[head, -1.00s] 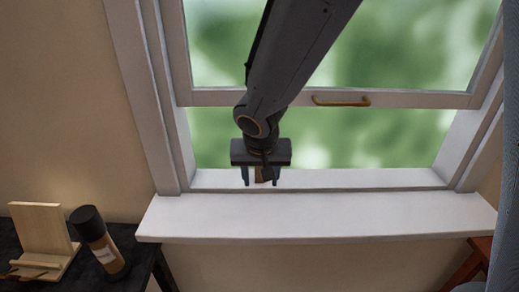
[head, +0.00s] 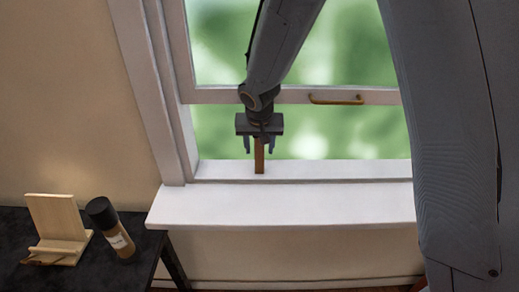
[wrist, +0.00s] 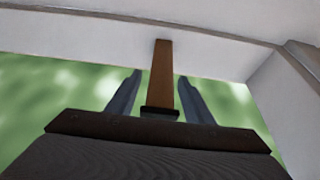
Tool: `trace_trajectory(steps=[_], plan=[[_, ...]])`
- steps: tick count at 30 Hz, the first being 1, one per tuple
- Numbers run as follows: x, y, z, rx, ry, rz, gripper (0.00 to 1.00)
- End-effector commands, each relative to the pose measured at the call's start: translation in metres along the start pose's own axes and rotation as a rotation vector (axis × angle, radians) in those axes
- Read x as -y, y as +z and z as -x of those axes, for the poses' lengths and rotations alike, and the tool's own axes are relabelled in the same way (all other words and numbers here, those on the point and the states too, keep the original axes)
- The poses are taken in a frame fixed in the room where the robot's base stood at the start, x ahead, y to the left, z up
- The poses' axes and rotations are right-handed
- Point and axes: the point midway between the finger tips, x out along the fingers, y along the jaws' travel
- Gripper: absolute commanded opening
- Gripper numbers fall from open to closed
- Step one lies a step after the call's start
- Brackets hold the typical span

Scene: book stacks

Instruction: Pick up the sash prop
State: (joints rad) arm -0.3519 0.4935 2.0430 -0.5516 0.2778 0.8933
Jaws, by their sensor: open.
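The sash prop (head: 259,164) is a slim brown wooden stick standing upright on the white window sill, under the raised sash (head: 220,95). In the wrist view the prop (wrist: 161,75) runs between the two fingers, with a dark piece at its end near the gripper body. My gripper (head: 259,148) is open, with one finger on each side of the prop's upper part. Gaps show between the fingers and the prop in the wrist view. The prop's top end is hidden behind my gripper in the head view.
A brass handle (head: 336,100) is on the sash's bottom rail. The sill (head: 290,208) is bare to the right of the prop. At the left, a dark table (head: 150,243) holds a wooden stand (head: 57,222) and a black-capped bottle (head: 110,227). My arm hides the window's right side.

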Motion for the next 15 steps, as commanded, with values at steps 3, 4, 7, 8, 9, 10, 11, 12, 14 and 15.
trace_trajectory(steps=[3, 4, 7, 8, 9, 10, 11, 12, 14, 15], plan=[[-0.001, -0.008, -0.007, 0.003, 0.002, -0.001, 0.47], [-0.001, -0.007, -0.009, 0.003, 0.002, 0.0, 0.47], [-0.001, -0.007, -0.013, 0.002, 0.001, -0.001, 0.47], [-0.001, -0.007, -0.014, 0.001, 0.001, -0.001, 0.47], [-0.001, -0.007, -0.015, 0.001, 0.001, 0.0, 0.47], [-0.001, -0.007, -0.015, 0.001, 0.001, 0.0, 0.47], [-0.001, -0.007, -0.016, 0.001, 0.0, 0.0, 0.47], [-0.001, -0.007, -0.016, 0.001, 0.0, 0.0, 0.47], [0.0, -0.007, -0.016, 0.001, 0.0, 0.0, 0.47], [0.0, -0.007, -0.016, 0.001, 0.0, 0.0, 0.47]])
